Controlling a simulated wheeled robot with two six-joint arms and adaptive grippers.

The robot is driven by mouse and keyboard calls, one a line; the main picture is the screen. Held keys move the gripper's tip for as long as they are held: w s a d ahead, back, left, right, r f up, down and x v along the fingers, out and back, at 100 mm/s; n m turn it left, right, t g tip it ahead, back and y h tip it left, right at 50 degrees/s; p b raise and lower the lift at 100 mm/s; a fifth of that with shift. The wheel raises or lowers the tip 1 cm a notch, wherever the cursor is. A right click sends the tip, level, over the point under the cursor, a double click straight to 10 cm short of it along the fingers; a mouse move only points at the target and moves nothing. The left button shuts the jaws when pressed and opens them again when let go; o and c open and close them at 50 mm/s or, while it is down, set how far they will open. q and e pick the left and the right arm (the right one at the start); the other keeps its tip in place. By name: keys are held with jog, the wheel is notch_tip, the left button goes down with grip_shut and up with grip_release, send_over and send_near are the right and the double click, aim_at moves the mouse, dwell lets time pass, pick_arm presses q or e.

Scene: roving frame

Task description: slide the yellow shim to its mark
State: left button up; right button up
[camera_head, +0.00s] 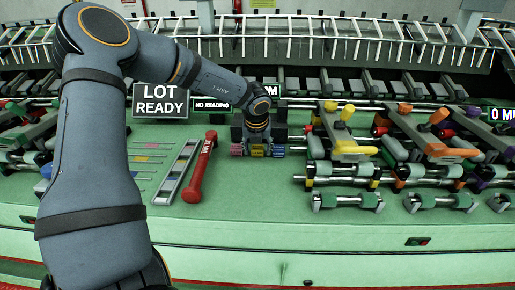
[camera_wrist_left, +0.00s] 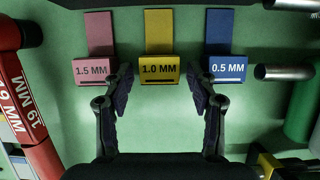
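The yellow shim (camera_wrist_left: 159,70), labelled 1.0 MM, lies flat on the green bench. A strip of the same yellow runs back from its labelled block. In the head view the yellow shim (camera_head: 257,151) shows just below my left gripper (camera_head: 257,138). In the left wrist view my left gripper (camera_wrist_left: 160,82) is open, with one finger on each side of the yellow block's near end; I cannot tell whether they touch it. Small coloured strips with pale lines (camera_head: 148,157) lie on the bench at left; which one is the mark is unclear. My right gripper is out of view.
A pink 1.5 MM shim (camera_wrist_left: 92,70) and a blue 0.5 MM shim (camera_wrist_left: 227,68) lie close on either side. A red 19 MM tool (camera_head: 200,168) and a grey rail (camera_head: 176,172) lie to the left. Metal rods and clamps (camera_head: 345,175) crowd the right.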

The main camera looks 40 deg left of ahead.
pick_arm(q)
jog(key=shift+r, duration=0.1)
jog(key=shift+r, duration=0.25)
jog(key=v, duration=0.7)
jog(key=shift+s, duration=0.1)
